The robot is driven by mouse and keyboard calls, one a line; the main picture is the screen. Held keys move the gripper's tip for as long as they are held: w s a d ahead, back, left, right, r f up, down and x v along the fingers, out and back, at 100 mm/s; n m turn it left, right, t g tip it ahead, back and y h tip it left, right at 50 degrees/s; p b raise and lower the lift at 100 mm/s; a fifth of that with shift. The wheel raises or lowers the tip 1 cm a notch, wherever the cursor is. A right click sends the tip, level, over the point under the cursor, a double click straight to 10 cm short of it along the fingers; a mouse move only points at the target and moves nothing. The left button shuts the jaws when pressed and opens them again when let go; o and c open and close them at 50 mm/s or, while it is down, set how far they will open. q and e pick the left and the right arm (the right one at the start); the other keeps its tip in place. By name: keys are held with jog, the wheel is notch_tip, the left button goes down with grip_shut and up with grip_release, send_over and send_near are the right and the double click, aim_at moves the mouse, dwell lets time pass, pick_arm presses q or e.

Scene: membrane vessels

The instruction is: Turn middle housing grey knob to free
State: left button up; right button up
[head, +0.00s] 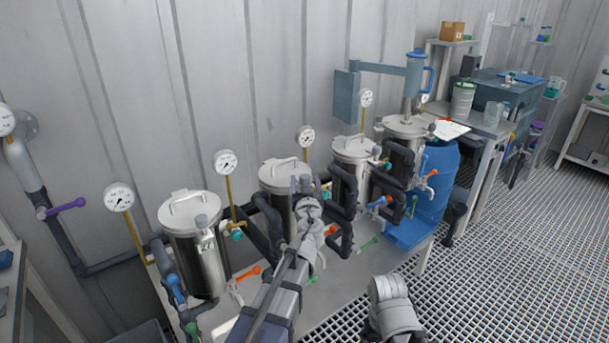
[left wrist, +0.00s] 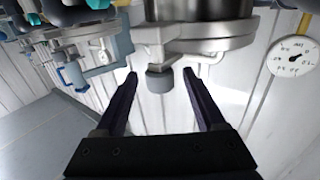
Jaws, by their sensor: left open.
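The middle steel housing (head: 277,196), with a lidded top, stands in the row on the bench. My left gripper (head: 300,184) is in front of its upper right side and covers its knob in the head view. In the left wrist view, a grey knob (left wrist: 160,80) hangs from a metal clamp at the rim of a steel housing (left wrist: 193,38). My left gripper (left wrist: 160,76) is open, with one dark finger on each side of the knob. Gaps show between knob and fingers. My right gripper is out of view; only part of my right arm shows.
A left housing (head: 193,245) and a right housing (head: 352,152) flank the middle one, with dark pipes and coloured valve handles between. Pressure gauges (head: 305,137) rise behind. A blue barrel (head: 440,185) stands at the right. The grated floor (head: 510,240) is clear.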

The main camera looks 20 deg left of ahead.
aim_at(305, 174)
pick_arm(q)
jog(key=x, duration=0.4)
jog(key=shift+w+a, duration=0.1)
jog(key=shift+w, duration=0.15)
jog(key=shift+c, duration=0.2)
grip_shut()
